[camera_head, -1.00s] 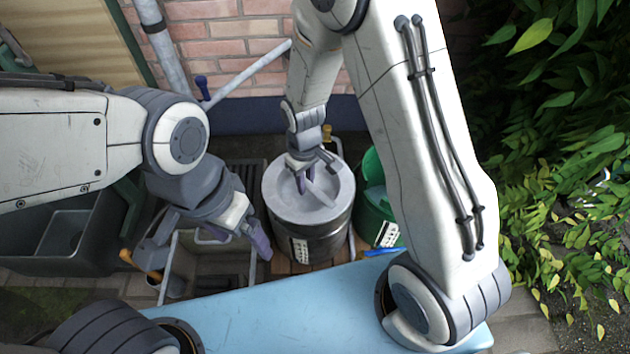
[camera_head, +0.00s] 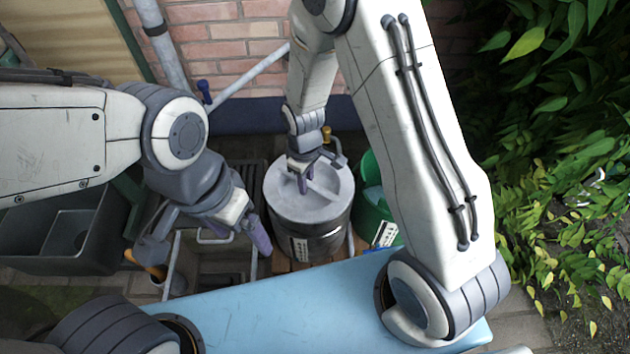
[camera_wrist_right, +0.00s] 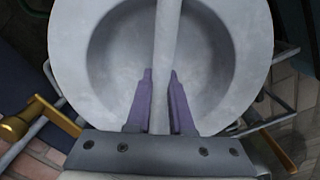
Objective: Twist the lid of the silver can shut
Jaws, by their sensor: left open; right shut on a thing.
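The silver can (camera_head: 318,240) stands upright behind the blue surface, with a pale label on its front. Its grey round lid (camera_head: 285,208) sits on top, with a raised bar across a recessed middle. My right gripper (camera_head: 303,184) reaches down onto the lid from above. In the right wrist view, its purple fingers (camera_wrist_right: 160,95) are on either side of the lid's bar (camera_wrist_right: 165,45), shut on it. The lid (camera_wrist_right: 70,45) fills most of that view. My left gripper (camera_head: 252,240) is open and empty, left of the can and apart from it.
A green container (camera_head: 372,215) stands close to the right of the can. A grey basin (camera_head: 70,235) and a metal frame crate (camera_head: 215,262) are at the left. A brick wall (camera_head: 235,45) is behind, leafy plants (camera_head: 570,130) at the right.

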